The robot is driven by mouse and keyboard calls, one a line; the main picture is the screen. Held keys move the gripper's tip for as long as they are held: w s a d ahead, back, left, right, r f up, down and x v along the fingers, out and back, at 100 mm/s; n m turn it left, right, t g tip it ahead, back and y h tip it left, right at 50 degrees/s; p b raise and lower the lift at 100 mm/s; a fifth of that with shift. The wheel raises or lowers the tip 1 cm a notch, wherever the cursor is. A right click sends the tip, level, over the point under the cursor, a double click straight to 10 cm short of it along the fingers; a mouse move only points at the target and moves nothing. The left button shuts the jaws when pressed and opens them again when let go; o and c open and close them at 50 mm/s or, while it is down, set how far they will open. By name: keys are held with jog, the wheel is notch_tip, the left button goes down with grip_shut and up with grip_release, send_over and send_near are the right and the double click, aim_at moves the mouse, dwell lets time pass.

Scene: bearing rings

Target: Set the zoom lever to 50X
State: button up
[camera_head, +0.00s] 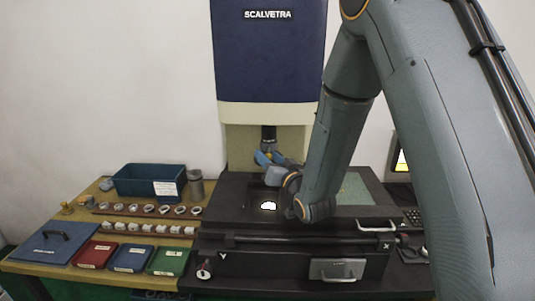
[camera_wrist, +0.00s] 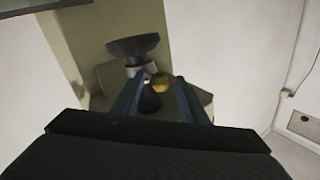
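The measuring machine has a dark blue upper housing (camera_head: 268,50) marked SCALVETRA. A dark lens barrel (camera_head: 269,133) hangs below it. My gripper (camera_head: 268,157) is just below and in front of the barrel. In the wrist view my gripper (camera_wrist: 160,80) has its two fingers apart. A round brass-coloured knob (camera_wrist: 161,84), perhaps the end of the zoom lever, shows between the fingertips, closer to the right one. I cannot tell whether a finger touches it. A dark flared lens part (camera_wrist: 133,46) is beyond the fingers. No zoom markings are readable.
The black stage (camera_head: 235,190) with a lit glass spot (camera_head: 268,205) lies under my gripper. My arm covers the stage's right part. On the left bench are a blue-green bin (camera_head: 135,181), rows of rings, and red (camera_head: 95,254), blue (camera_head: 131,258) and green (camera_head: 168,261) trays.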

jog(key=shift+w+a, duration=0.25)
jog(key=shift+w, duration=0.3)
